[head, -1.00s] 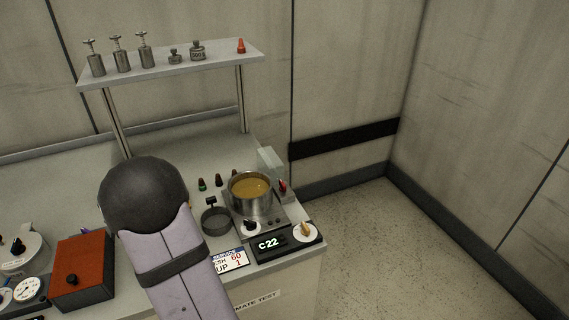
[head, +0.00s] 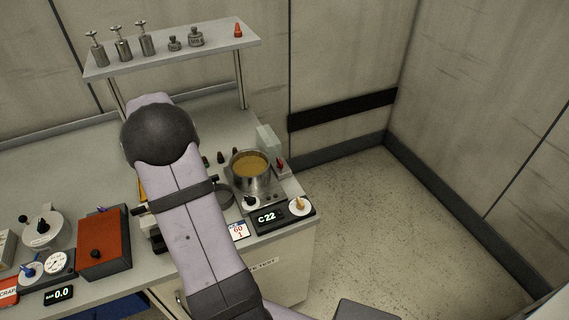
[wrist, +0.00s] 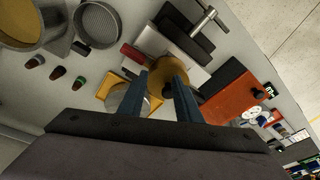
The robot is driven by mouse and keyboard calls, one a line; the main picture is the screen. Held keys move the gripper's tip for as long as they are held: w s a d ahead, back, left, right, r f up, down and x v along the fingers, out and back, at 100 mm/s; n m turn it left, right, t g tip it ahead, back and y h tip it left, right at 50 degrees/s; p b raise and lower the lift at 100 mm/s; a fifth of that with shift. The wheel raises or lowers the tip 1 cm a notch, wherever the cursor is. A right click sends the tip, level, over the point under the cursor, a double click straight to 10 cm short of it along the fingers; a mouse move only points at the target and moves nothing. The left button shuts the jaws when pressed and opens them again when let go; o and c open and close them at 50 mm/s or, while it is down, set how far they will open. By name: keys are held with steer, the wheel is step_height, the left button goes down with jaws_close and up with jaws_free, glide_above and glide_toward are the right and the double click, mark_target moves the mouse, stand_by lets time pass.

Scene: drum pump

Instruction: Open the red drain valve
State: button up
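My gripper (wrist: 161,76) is open in the wrist view, its two blue-grey fingers apart with nothing clearly held. A brass-coloured round part (wrist: 158,84) shows between and beyond the fingertips. A red handle-like part (wrist: 136,53) lies just past the left fingertip, apart from it. In the head view, a small red part (head: 281,163) sits at the right of the pot stand. I cannot tell for sure which red part is the drain valve. My arm hides the gripper in the head view.
A metal pot of amber liquid (head: 249,172) stands on the bench's right end, beside a clear block (head: 268,140). A red box (head: 104,245) and gauge (head: 56,263) are at left. A shelf (head: 175,50) stands behind. The floor at right is clear.

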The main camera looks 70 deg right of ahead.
mark_target(281, 162)
steer(key=w+d+r+m+t+h, duration=0.1)
steer(key=d+r+m+t+h, duration=0.15)
steer(key=d, duration=1.05)
steer(key=shift+m+g, duration=0.45)
steer(key=shift+g, duration=0.1)
steer(key=s+d+f, duration=0.1)
steer(key=s+d, duration=0.1)
steer(key=s+d+f, duration=0.1)
steer(key=s+d, duration=0.4)
steer(key=s, duration=0.1)
steer(key=shift+d+f+b, duration=0.3)
steer(key=shift+d+f, duration=0.1)
steer(key=s+d+f+m, duration=0.1)
steer(key=s+d, duration=0.3)
steer(key=s, duration=0.5)
steer(key=s+d+f+m, duration=0.1)
steer(key=s+d, duration=0.3)
steer(key=s, duration=0.4)
steer(key=shift+g+h, duration=0.25)
steer(key=shift+g, duration=0.05)
steer(key=shift+p+x, duration=1.25)
steer(key=shift+x, duration=2.45)
steer(key=shift+a, duration=0.1)
steer(key=shift+c, duration=0.7)
jaws_close()
